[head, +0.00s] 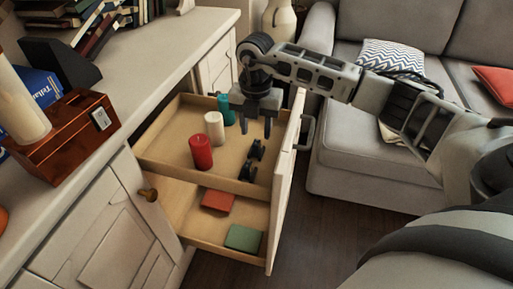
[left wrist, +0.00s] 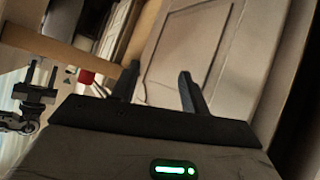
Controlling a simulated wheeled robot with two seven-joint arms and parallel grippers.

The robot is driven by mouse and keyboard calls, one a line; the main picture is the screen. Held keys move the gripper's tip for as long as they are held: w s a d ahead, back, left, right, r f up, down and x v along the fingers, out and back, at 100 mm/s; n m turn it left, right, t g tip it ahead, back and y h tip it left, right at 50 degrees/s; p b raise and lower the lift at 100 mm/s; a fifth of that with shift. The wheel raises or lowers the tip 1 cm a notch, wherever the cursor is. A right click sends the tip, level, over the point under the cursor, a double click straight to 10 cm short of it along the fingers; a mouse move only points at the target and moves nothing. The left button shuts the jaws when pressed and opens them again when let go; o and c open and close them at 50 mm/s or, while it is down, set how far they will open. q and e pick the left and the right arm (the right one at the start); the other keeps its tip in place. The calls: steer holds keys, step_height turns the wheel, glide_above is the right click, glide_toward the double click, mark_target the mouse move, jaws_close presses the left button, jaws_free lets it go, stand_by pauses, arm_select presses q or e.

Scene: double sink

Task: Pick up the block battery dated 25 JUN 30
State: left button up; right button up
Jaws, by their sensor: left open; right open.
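No date is readable, and I cannot tell which thing, if any, is the block battery. My right gripper (head: 257,128) hangs open and empty over the open upper drawer (head: 165,150). Near it in that drawer are two small black things (head: 253,160), too small to identify; a red candle (head: 201,152), a white candle (head: 214,129) and a teal candle (head: 226,109) stand to their left. My left gripper (left wrist: 157,72) is open and empty in the left wrist view, facing a pale panelled front. The right gripper also shows there at the left (left wrist: 37,85).
A lower drawer (head: 178,213) holds a flat red block (head: 218,200) and a flat green block (head: 243,238). A wooden box (head: 65,140) with a small pale-faced item (head: 101,118) stands on the counter (head: 140,85). A grey sofa (head: 350,150) is at the right.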

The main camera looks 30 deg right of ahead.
mark_target(257, 141)
step_height(257, 141, down, 4)
steer(key=shift+f+b, duration=0.1)
steer(key=shift+b, duration=0.25)
steer(key=shift+f, duration=0.1)
jaws_close()
arm_select(q)
steer(key=shift+w+d+f, duration=0.15)
steer(key=shift+d+f, duration=0.15)
steer(key=shift+f, duration=0.4)
arm_select(e)
steer(key=shift+d, duration=0.1)
